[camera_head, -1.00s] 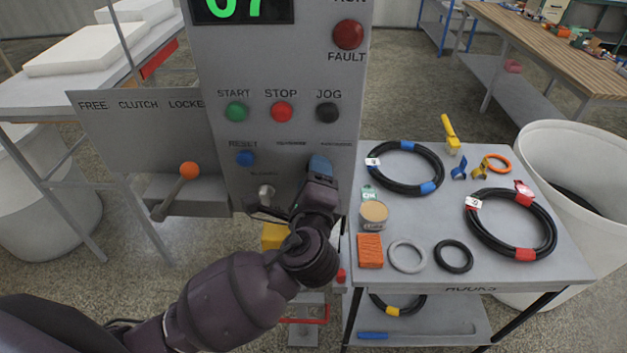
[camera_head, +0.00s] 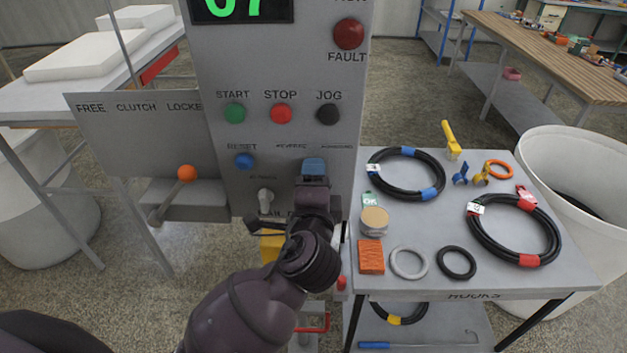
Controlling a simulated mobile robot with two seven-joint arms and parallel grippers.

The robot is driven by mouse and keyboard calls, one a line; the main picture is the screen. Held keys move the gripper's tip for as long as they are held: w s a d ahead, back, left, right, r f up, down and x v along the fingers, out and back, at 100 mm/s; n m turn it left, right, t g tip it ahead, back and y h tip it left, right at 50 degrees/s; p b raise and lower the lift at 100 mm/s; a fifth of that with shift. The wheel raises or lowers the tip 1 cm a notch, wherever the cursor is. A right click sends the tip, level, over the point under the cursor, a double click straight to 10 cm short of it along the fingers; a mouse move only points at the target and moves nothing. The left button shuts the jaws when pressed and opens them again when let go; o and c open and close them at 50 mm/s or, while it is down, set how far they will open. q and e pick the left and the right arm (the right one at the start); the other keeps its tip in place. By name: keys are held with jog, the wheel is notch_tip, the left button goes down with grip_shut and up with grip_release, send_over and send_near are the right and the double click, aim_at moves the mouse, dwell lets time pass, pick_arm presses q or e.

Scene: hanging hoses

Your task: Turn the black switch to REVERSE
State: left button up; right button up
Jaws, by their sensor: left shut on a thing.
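The control panel (camera_head: 217,180) stands in front of me. Small REVERSE lettering (camera_head: 292,146) and FORWARD lettering (camera_head: 336,147) sit below the STOP and JOG buttons. My left gripper (camera_head: 313,172), with a blue tip, is against the panel just below and between these two words. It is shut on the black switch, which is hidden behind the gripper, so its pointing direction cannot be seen. A pale switch (camera_head: 265,200) is to the left of the gripper, apart from it. My right gripper is not in view.
The blue RESET button (camera_head: 244,160) and black JOG button (camera_head: 327,114) are close by. An orange-knobbed lever (camera_head: 187,174) sticks out at left. A grey table (camera_head: 490,275) with hoses and rings stands at right, beside a white bin (camera_head: 590,170).

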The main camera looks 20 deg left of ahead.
pick_arm(q)
jog(key=shift+f, duration=0.1)
jog(key=o, duration=0.9)
jog(key=b+v, duration=0.1)
jog(key=v, duration=1)
